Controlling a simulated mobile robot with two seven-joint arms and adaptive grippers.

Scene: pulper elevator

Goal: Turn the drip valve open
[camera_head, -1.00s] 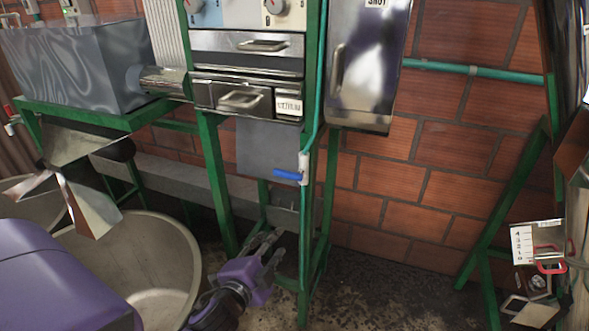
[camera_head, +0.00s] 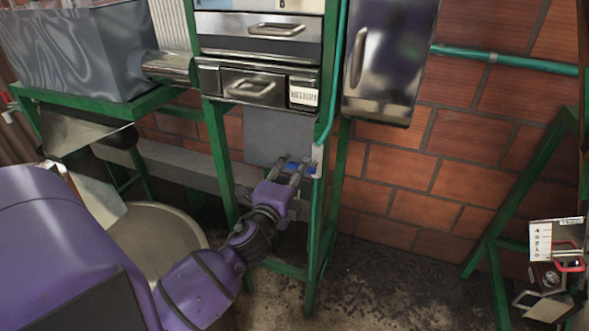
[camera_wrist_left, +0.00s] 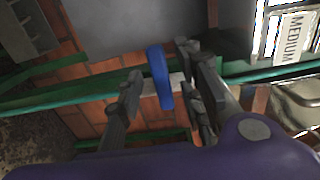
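The drip valve has a white body (camera_head: 318,158) on the thin green pipe and a blue lever (camera_wrist_left: 158,76). My left gripper (camera_head: 294,166) is at the lever, just left of the valve body. In the left wrist view my left gripper (camera_wrist_left: 160,88) is open, with one finger on each side of the blue lever. Gaps show between the lever and the fingers, so it is not gripped. In the head view the fingers partly hide the lever. My right gripper is not in view.
Green frame legs (camera_head: 221,150) stand close around the valve. Metal drawers, one labelled MEDIUM (camera_head: 304,96), sit above it. A grey panel (camera_head: 262,138) is behind the gripper. A large basin (camera_head: 165,240) stands at lower left.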

